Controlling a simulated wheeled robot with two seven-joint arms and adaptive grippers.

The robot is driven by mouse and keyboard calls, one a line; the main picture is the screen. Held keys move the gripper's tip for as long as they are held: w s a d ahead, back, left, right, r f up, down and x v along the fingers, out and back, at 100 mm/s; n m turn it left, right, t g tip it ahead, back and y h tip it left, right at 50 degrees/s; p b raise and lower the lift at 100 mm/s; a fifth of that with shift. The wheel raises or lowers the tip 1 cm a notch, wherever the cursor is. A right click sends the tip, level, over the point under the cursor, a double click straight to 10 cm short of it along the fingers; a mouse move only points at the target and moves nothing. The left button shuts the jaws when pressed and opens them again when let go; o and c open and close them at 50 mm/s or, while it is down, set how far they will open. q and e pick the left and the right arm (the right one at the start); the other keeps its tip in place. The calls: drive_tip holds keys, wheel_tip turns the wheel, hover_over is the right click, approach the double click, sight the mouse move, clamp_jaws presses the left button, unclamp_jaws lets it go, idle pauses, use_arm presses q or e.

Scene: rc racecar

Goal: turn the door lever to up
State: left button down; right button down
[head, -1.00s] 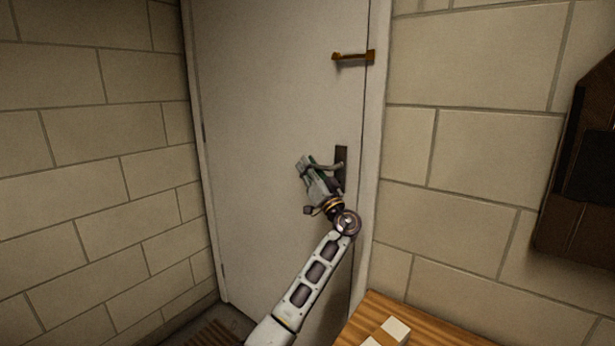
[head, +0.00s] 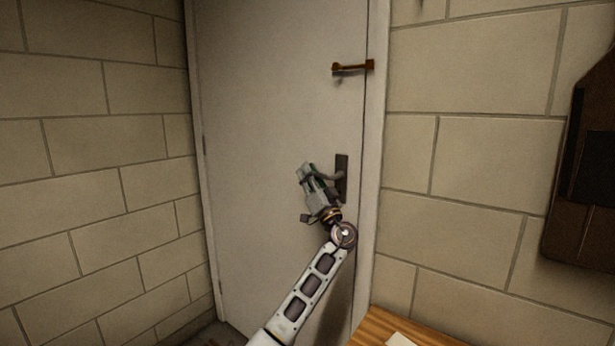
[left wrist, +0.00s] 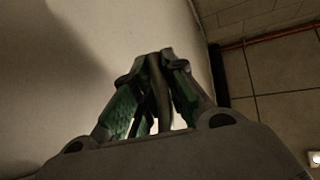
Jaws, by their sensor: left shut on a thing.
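A pale door (head: 265,110) fills the middle of the head view. Its dark lock plate (head: 342,172) is near the right edge. The grey door lever (head: 332,177) reaches left from the plate, partly hidden by my left gripper (head: 306,170). In the left wrist view, the fingers of my left gripper (left wrist: 158,85) close around the lever (left wrist: 160,95), with green pads on both sides of it. The lever's exact tilt is hard to tell behind the gripper. My right gripper is not in view.
A brass-coloured latch (head: 352,68) sits higher on the door's right edge. Block walls stand on both sides. A wooden tabletop (head: 395,328) is at the bottom right, and a dark brown wall-mounted thing (head: 588,170) is at the far right.

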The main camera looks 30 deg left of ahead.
use_arm(q)
drive_tip(key=c, duration=1.5)
unclamp_jaws()
drive_tip(key=shift+o, duration=0.2)
drive_tip(key=shift+d, duration=0.1)
drive_tip(key=v, duration=1.2)
drive_tip(key=shift+s, duration=0.1)
